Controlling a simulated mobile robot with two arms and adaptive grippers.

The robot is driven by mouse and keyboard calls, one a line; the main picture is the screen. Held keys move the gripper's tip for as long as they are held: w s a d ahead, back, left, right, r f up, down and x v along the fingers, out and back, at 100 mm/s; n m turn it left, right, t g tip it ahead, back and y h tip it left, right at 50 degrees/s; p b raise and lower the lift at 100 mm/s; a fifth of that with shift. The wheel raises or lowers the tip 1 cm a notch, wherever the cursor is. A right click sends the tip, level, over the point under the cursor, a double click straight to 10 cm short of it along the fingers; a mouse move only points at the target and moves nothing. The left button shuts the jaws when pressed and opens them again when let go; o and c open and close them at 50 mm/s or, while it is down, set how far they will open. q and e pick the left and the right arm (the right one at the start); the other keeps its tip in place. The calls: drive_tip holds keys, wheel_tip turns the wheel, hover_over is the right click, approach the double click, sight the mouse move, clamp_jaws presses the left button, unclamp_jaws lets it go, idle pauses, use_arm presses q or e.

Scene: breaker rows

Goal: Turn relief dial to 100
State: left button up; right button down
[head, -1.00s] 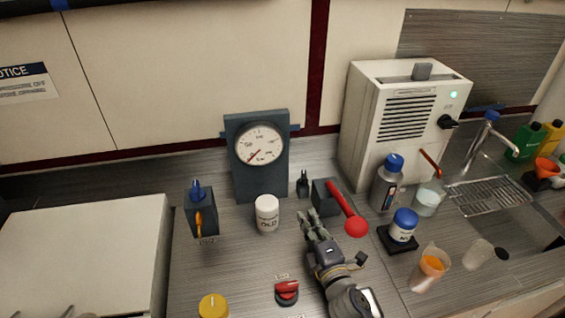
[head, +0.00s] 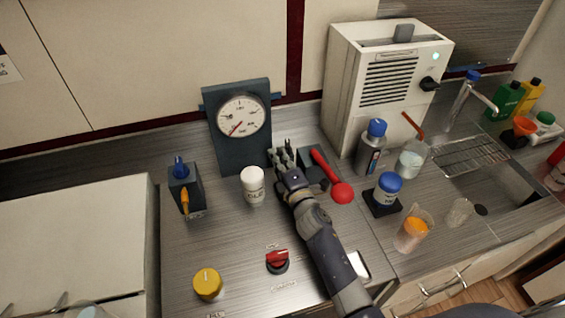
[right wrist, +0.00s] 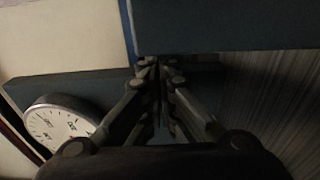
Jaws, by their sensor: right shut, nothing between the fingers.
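A round white gauge (head: 241,116) with a red needle is set in an upright dark blue-grey panel (head: 229,154); the needle points to the lower left. It also shows at the left of the right wrist view (right wrist: 62,125). A yellow knob (head: 208,283) and a red-topped knob (head: 277,261) sit on the front of the counter. Their labels are too small to read, so I cannot tell which is the relief dial. My right gripper (head: 282,151) is shut and empty, beside the panel's right edge and left of the red-handled lever. My left gripper is not in view.
A blue-knobbed valve block (head: 185,187) stands at left. Bottles, beakers and a white machine (head: 385,80) fill the right.

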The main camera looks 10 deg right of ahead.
drive_tip(key=shift+w, duration=0.2)
drive_tip(key=shift+d+r, duration=0.1)
drive_tip(key=shift+d, duration=0.05)
drive_tip(key=shift+s+d+r+n+y+p, duration=0.15)
drive_tip(key=shift+d+n+y+p, duration=0.3)
drive_tip(key=shift+y+p, duration=0.35)
drive_tip(key=shift+s+d+f+n+g+y, duration=0.15)
drive_tip(key=shift+d+f+n+g+y, duration=0.15)
drive_tip(key=shift+n+y, duration=0.4)
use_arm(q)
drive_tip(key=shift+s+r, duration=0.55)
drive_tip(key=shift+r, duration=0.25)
